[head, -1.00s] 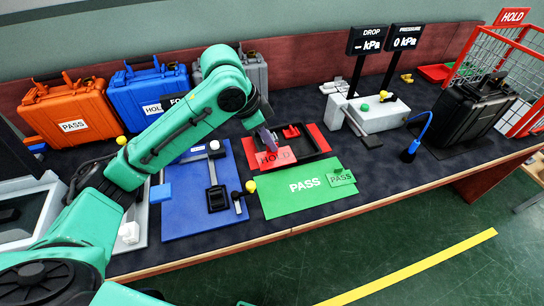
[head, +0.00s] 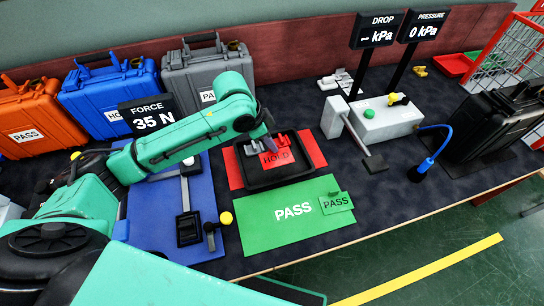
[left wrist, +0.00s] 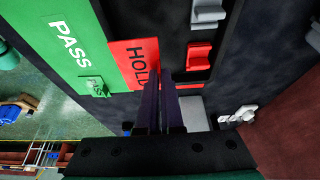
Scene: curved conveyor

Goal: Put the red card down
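The red card marked HOLD (head: 278,158) shows over the black tray (head: 284,182), on the red mat (head: 316,150). My left gripper (head: 269,143) is at the card's upper left edge. In the left wrist view its two dark fingers (left wrist: 162,80) are close together, with the edge of the red card (left wrist: 130,62) at their tips. The gripper appears shut on the card. The gap between card and tray cannot be judged exactly. Red and grey clips (head: 281,141) sit at the tray's far side. My right gripper is not in view.
A green PASS mat (head: 270,225) with a green PASS card (head: 337,203) lies in front of the tray. A blue board with a black slider (head: 188,228) is to the left. A white press device (head: 388,122) stands to the right. Cases line the back.

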